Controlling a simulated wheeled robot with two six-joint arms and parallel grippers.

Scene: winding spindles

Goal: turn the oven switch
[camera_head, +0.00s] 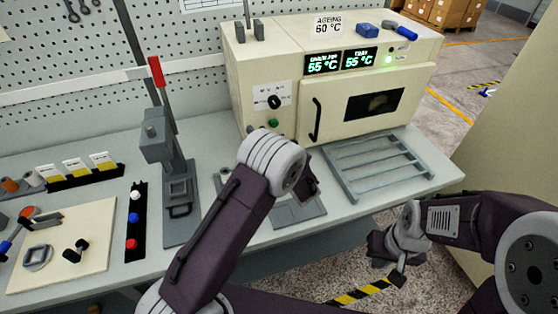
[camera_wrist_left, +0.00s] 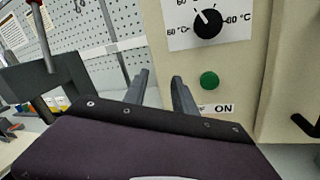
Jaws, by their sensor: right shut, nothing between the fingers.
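The oven (camera_head: 340,80) is a cream box at the back of the bench. Its black dial switch (camera_head: 274,102) sits on a white scale plate at the front's left; it also shows at the top of the left wrist view (camera_wrist_left: 207,24). A green button (camera_head: 273,123) lies below it, above an ON label in the left wrist view. My left gripper (camera_wrist_left: 160,73) is open and empty, its fingers pointing left of the button and below the dial. In the head view my forearm mostly hides it. My right gripper (camera_head: 388,262) is shut and empty, low in front of the bench.
A press with a red lever (camera_head: 157,72) stands left of the oven. A metal rack (camera_head: 375,165) lies before the oven door, whose black handle (camera_head: 316,120) is right of the dial. A board with parts (camera_head: 65,250) lies at the left.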

